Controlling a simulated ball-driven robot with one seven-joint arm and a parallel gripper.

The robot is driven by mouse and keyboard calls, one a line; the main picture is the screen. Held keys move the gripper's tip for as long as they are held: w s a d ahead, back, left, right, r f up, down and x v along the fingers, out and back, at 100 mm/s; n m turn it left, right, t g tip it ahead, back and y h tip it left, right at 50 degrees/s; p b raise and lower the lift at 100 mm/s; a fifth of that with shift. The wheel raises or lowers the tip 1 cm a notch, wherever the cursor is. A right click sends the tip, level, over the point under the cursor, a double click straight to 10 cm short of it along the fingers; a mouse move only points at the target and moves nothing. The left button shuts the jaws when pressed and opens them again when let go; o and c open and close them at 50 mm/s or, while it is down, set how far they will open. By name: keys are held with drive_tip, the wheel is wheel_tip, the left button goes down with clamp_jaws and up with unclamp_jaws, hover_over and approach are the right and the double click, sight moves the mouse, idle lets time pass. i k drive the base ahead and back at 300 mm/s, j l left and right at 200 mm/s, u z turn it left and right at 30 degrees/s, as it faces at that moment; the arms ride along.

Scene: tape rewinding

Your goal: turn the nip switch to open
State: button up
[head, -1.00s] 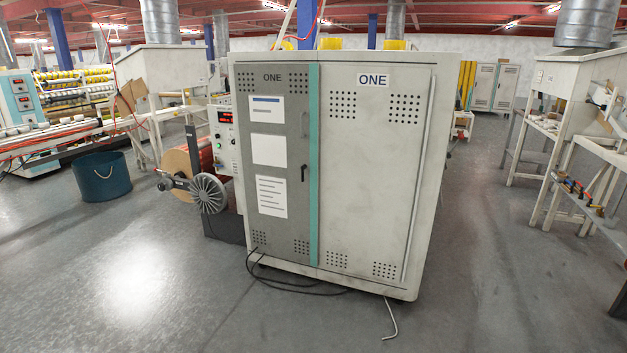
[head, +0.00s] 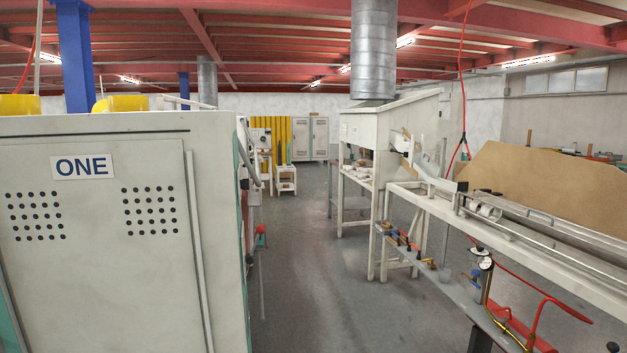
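No nip switch can be made out in the head view. A large pale grey cabinet marked ONE (head: 95,240) fills the left side, close to me. Its right flank is seen edge-on, with dark and red parts sticking out from it, too oblique to tell apart. My gripper is not in view.
An aisle of grey floor (head: 310,290) runs ahead between the cabinet and a long white workbench (head: 540,240) on the right. A hooded white stand (head: 385,130) under a metal duct stands farther on. Grey lockers (head: 308,138) and yellow posts are at the back.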

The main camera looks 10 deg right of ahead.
sight(244, 183)
drive_tip(key=i+z, duration=0.25)
drive_tip(key=i, duration=0.3)
drive_tip(key=i+z, duration=0.25)
drive_tip(key=i, duration=0.35)
drive_tip(key=i+j+z, duration=0.25)
drive_tip(key=i, duration=0.3)
drive_tip(key=i+z, duration=0.35)
drive_tip(key=i, duration=0.2)
drive_tip(key=i+u, duration=0.15)
drive_tip(key=u, duration=0.2)
drive_tip(key=i+l+u, duration=0.15)
drive_tip(key=u, duration=0.15)
drive_tip(key=i+l+u, duration=0.1)
drive_tip(key=u, duration=0.3)
drive_tip(key=l+u, duration=0.3)
drive_tip(key=u, duration=0.15)
drive_tip(key=l+u, duration=0.25)
drive_tip(key=u, duration=0.15)
drive_tip(key=l+u, duration=0.25)
drive_tip(key=u, duration=0.2)
drive_tip(key=k+l+u, duration=0.15)
drive_tip(key=l+u, duration=0.25)
